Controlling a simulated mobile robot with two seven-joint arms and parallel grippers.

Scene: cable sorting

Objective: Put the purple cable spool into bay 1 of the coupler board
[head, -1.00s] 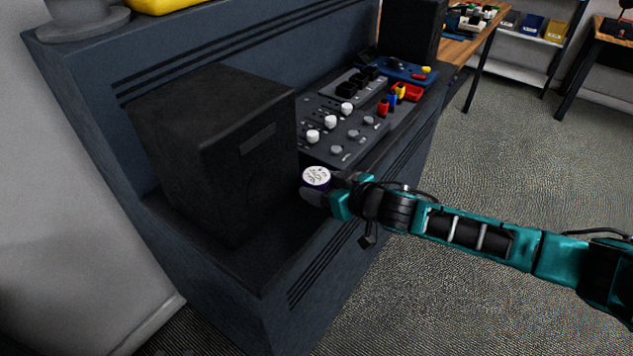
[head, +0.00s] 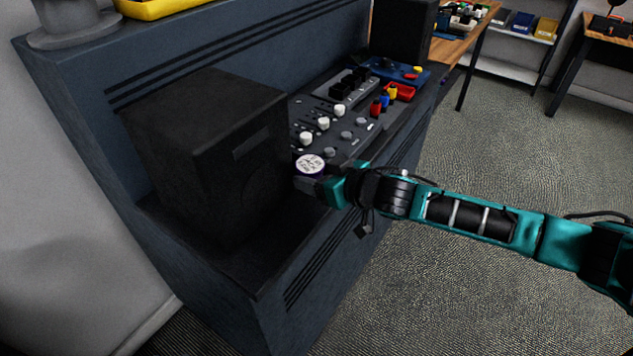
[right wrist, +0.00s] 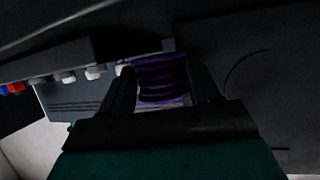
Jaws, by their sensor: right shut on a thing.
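The purple cable spool (head: 310,166) has a white, lettered round top and sits upright in my right gripper (head: 308,180), beside the black speaker box and just in front of the knob panel. In the right wrist view the spool's purple windings (right wrist: 162,80) show between the two dark fingers of the gripper (right wrist: 160,92), which are shut on it. The console top carries a dark grey panel (head: 352,152) with white and grey knobs, and black blocks (head: 348,84) behind it. I cannot tell which part is the coupler board or where bay 1 is. My left gripper is not in view.
A black speaker box (head: 190,150) stands close on the spool's left. A second black speaker (head: 402,30) stands behind. Floor is open at right.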

